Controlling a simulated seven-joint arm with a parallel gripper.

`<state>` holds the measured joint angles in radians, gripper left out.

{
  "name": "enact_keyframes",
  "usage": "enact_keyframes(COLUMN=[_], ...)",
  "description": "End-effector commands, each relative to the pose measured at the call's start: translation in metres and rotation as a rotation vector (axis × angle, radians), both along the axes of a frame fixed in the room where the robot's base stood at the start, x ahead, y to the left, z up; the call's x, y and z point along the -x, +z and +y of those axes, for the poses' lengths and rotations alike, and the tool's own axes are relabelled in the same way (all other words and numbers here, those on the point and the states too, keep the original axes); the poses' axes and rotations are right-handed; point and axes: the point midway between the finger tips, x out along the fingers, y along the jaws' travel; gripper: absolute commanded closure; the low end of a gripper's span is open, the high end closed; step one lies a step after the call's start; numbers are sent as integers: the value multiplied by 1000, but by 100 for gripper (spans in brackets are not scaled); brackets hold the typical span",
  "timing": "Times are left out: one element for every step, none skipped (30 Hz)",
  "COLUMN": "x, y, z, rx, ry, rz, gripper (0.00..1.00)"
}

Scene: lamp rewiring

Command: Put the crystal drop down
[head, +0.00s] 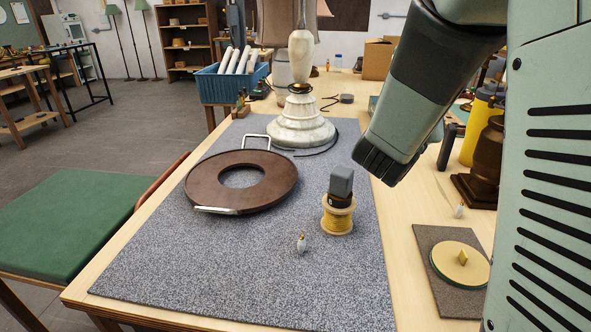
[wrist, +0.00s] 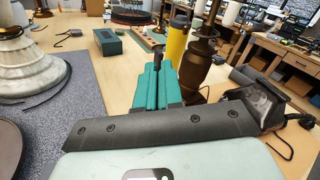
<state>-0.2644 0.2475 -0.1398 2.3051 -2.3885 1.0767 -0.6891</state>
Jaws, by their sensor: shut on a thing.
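Another small pale drop-like piece (head: 459,211) is on the wood at the right, above the small brown mat. In the wrist view my gripper (wrist: 158,72) has its green fingers close together on a narrow dark thing (wrist: 158,55) at their tips; what it is I cannot tell.
The yellow spool (head: 337,219) has a grey block on top. A brown ring (head: 270,200) and a marble lamp base (head: 300,128) are on the grey mat (head: 240,270). A yellow flask (head: 477,135) and brown turned post (head: 487,160) stand at the right. The mat's front is clear.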

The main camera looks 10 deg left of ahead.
Motion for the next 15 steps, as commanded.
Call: enact_keyframes(x=[3,5,7,9,10,12,13,14,16,17,19,22,24,27,31], y=[2,1,-1,-4,-7,-13,-18,-23,-30,-36,-42,-50,-55,-61,-69], z=[31,48,70,87,103,123,137,151,168,180,192,208,219,231,246], rx=[-12,-20,-31,-39,-48,-58,-67,-76,-86,-94,-101,-112,-119,-127,-136], ry=[69,104,148,179,207,237,255,270,288,298,308,318,326,333,342], rz=[-5,-7,-9,-10,-11,-14,-15,-17,-21,-23,-24,-27,-30,-32,-34], gripper=[100,100,100,100,100,100,100,100,100,100,100,100,100,100,100])
